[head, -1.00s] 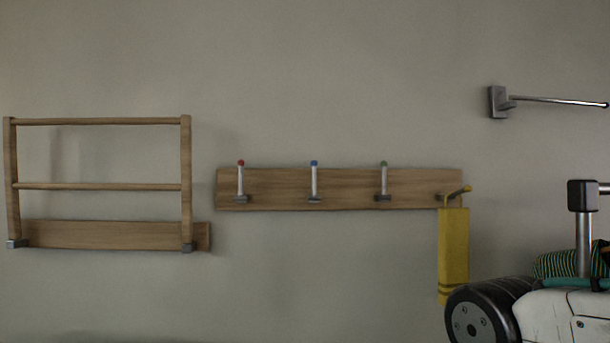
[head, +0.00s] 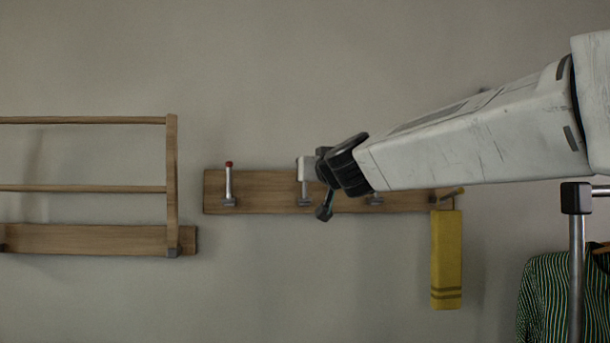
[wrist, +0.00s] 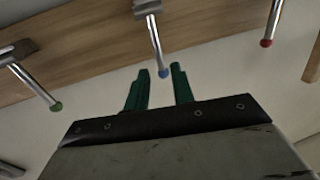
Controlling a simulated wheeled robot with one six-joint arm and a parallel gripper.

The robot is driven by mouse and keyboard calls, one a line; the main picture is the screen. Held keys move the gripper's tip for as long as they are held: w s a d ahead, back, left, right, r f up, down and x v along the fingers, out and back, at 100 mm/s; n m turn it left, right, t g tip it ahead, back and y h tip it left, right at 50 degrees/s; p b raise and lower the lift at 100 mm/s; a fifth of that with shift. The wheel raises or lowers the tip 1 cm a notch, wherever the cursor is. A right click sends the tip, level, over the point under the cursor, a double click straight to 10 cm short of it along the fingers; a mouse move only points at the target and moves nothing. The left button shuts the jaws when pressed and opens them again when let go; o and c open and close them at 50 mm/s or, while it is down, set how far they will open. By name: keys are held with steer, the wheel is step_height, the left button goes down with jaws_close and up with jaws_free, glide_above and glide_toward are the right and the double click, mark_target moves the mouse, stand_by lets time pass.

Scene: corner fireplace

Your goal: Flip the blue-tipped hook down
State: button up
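The blue-tipped hook (wrist: 153,40) is a silver peg on the wooden rail, with its blue tip between or just beyond my fingertips in the wrist view. In the head view its lower part (head: 304,188) shows, upright against the rail, and its tip is hidden behind my arm's end. My gripper (wrist: 160,70) has two green fingers standing apart, one on each side of the blue tip. I cannot tell whether either finger touches it. The fingers are not clear in the head view.
The red-tipped hook (head: 229,185) stands upright to the left. The green-tipped hook (wrist: 35,84) is mostly hidden by my arm in the head view. A yellow towel (head: 446,260) hangs at the rail's right end. A wooden rack (head: 172,185) is at left, striped clothing (head: 545,300) at lower right.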

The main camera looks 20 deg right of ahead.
steer(key=w, duration=0.5)
steer(key=shift+w+f, duration=0.1)
steer(key=shift+w, duration=0.15)
jaws_close()
